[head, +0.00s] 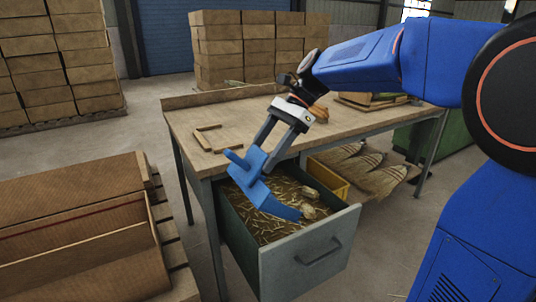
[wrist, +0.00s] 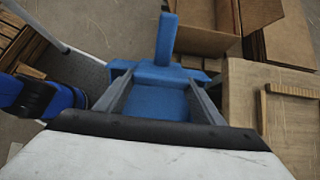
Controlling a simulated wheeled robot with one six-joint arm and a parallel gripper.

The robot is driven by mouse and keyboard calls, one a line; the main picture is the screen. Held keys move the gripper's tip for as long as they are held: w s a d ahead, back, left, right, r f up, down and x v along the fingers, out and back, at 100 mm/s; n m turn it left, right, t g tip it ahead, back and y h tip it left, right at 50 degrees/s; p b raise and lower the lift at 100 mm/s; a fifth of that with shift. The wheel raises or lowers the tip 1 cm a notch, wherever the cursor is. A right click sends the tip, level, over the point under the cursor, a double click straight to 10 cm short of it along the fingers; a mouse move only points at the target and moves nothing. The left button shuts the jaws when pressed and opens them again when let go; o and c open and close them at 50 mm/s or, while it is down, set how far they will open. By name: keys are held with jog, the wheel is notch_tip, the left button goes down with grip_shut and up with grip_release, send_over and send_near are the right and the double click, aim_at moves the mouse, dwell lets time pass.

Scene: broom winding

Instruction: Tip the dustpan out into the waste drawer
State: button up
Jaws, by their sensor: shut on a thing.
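The blue dustpan (head: 262,186) is tilted over the open waste drawer (head: 307,262), its wide edge pointing down into the drawer. My gripper (head: 268,162) is shut on the dustpan, and the dustpan also shows between the fingers in the wrist view (wrist: 160,88). The drawer is pulled out from under the workbench and holds straw-like bristle scraps and a few pale lumps. The dustpan's lower edge is close to the scraps; I cannot tell whether it touches them. The inside of the pan is largely hidden, so I cannot tell what it holds.
The wooden workbench (head: 232,130) carries a small wooden bracket (head: 212,138). An open cardboard box (head: 80,235) stands at left. Stacked cartons (head: 245,45) stand behind the bench.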

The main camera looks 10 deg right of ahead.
jog(key=shift+s+a+r+t+h, duration=0.2)
jog(key=shift+s+a+r+h, duration=0.3)
jog(key=shift+a, duration=0.55)
jog(key=shift+s+a+r+t+h, duration=0.2)
jog(key=shift+a+r+h, duration=0.45)
jog(key=shift+a, duration=0.4)
jog(key=shift+s+a+r+t+h, duration=0.2)
jog(key=shift+s+a+r+h, duration=0.15)
jog(key=shift+a+h, duration=0.55)
jog(key=shift+s+a+r+t+h, duration=0.15)
jog(key=shift+a+t+h, duration=0.25)
jog(key=shift+h, duration=0.5)
jog(key=shift+s+a+r+t+h, duration=0.1)
jog(key=shift+a+r+t+h, duration=0.1)
jog(key=shift+a+h, duration=0.5)
jog(key=shift+d, duration=0.15)
